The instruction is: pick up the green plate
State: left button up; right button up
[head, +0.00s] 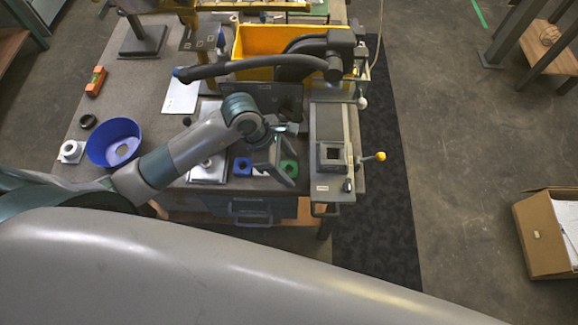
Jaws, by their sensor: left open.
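The green plate (289,168) is a small square piece with a dark hole, lying on the grey bench near its front edge. My left gripper (276,172) is just above and to the left of it, fingers pointing down toward the bench. The gripper is open, and a finger covers part of the plate. I cannot tell whether the finger touches it. My right gripper is not in view.
A blue plate (242,167) and a white part (205,170) lie to the left. A yellow bin (255,42) is behind.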

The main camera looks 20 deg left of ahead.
pick_arm(q)
jog(key=shift+f, duration=0.1)
dwell(0.3)
jog(key=c, duration=1.1)
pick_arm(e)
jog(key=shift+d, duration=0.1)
